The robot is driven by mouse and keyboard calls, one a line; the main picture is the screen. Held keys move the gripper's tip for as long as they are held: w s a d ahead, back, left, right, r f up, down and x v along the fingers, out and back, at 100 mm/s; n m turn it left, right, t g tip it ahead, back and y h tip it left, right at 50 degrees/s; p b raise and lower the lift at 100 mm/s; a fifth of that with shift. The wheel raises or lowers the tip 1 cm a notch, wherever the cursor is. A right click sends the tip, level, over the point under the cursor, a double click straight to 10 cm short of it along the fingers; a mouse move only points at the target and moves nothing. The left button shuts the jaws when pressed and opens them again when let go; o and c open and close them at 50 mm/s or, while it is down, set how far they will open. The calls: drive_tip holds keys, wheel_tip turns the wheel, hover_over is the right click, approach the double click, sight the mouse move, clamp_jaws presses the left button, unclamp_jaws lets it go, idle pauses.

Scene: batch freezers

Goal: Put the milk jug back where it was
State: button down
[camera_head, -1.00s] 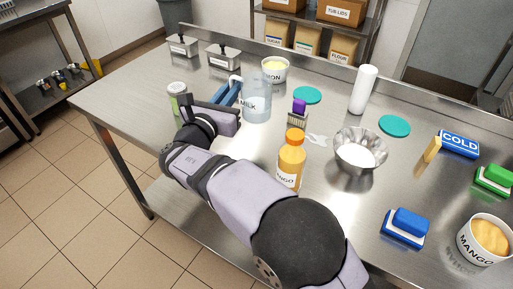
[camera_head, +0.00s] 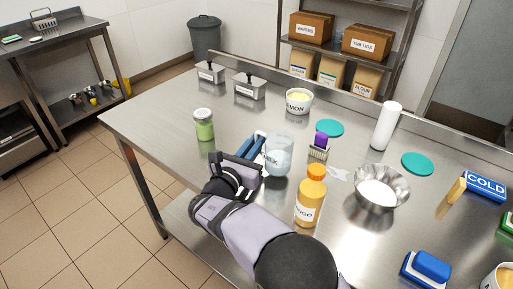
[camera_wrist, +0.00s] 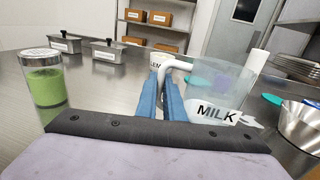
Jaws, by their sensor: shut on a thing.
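The milk jug (camera_head: 279,154) is clear, with a MILK label and a whitish handle. In the wrist view the jug (camera_wrist: 222,85) is upright, just right of my fingers. My gripper (camera_head: 256,146) has its blue fingers shut on the handle, as the wrist view also shows (camera_wrist: 168,95). The jug is behind and left of the orange mango bottle (camera_head: 311,197) in the head view. I cannot tell whether its base touches the steel table (camera_head: 160,125).
A green jar (camera_head: 204,125) stands left of my gripper. The lemon tub (camera_head: 299,101) is behind the jug, and a purple-handled brush (camera_head: 319,147) is to its right. A steel bowl (camera_head: 380,188) stands further right. The table's left part is clear.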

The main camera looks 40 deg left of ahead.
drive_tip(key=shift+f, duration=1.25)
drive_tip(key=shift+f, duration=0.1)
drive_tip(key=c, duration=1.9)
unclamp_jaws()
drive_tip(key=shift+f, duration=0.1)
drive_tip(key=shift+o, duration=0.2)
drive_tip(key=shift+r, duration=0.25)
drive_tip(key=shift+s+f, duration=0.1)
drive_tip(key=shift+s, duration=0.3)
drive_tip(key=s, duration=0.3)
drive_tip(key=s+d+b, duration=0.1)
drive_tip(key=s, duration=0.3)
drive_tip(key=s+d, duration=0.1)
drive_tip(key=s, duration=0.3)
drive_tip(key=shift+d+b, duration=0.2)
drive_tip(key=shift+b, duration=0.2)
